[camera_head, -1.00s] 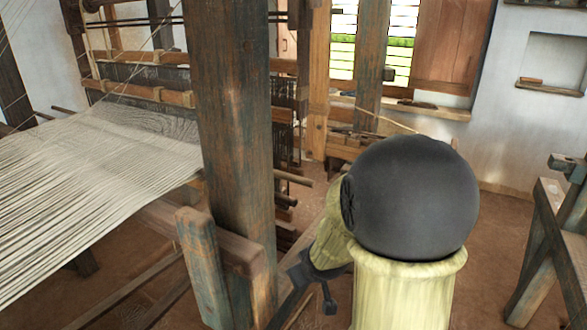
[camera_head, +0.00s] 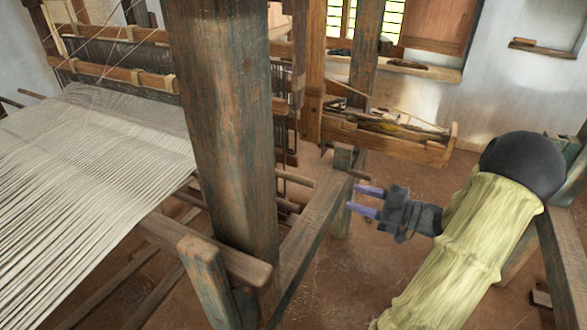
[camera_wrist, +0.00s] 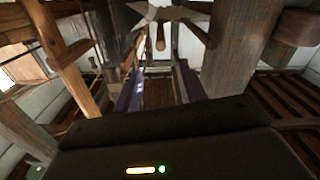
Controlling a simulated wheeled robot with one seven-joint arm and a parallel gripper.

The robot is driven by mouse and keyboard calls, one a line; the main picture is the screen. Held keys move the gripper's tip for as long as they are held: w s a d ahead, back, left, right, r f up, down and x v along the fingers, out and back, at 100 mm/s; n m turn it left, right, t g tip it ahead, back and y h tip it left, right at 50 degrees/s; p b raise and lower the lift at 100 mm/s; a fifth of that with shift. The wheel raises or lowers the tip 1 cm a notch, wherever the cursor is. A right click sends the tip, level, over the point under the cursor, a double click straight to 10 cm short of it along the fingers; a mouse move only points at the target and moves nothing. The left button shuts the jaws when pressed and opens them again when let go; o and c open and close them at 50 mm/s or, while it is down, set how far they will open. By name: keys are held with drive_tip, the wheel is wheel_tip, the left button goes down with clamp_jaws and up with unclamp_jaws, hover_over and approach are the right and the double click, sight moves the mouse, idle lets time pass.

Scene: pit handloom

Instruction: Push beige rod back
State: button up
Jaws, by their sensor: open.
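A beige rod (camera_head: 297,180) pokes out to the right from behind the thick loom post, with its end free. Its other end is hidden by the post. A darker rod end (camera_head: 288,205) shows just below it. My gripper (camera_head: 365,200) is to the right of the rods, apart from them, with its two purple-tipped fingers pointing left towards the loom. The fingers are parted and empty. In the wrist view my gripper (camera_wrist: 160,92) also shows open; a rounded light-brown rod end (camera_wrist: 160,40) hangs ahead, and I cannot tell which rod it is.
The thick loom post (camera_head: 225,150) stands left of my gripper. A low wooden beam (camera_head: 318,225) runs between the post and my gripper. White warp threads (camera_head: 90,165) stretch at the left. A long wooden trough (camera_head: 385,140) lies behind. Bare floor (camera_head: 400,270) lies below my gripper.

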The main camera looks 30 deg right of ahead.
sight(297, 179)
drive_tip(key=shift+a, duration=0.1)
drive_tip(key=p+x, duration=0.2)
drive_tip(key=x, duration=1.5)
drive_tip(key=shift+w+a, duration=0.15)
drive_tip(key=shift+w, duration=0.05)
drive_tip(key=shift+c, duration=0.3)
clamp_jaws()
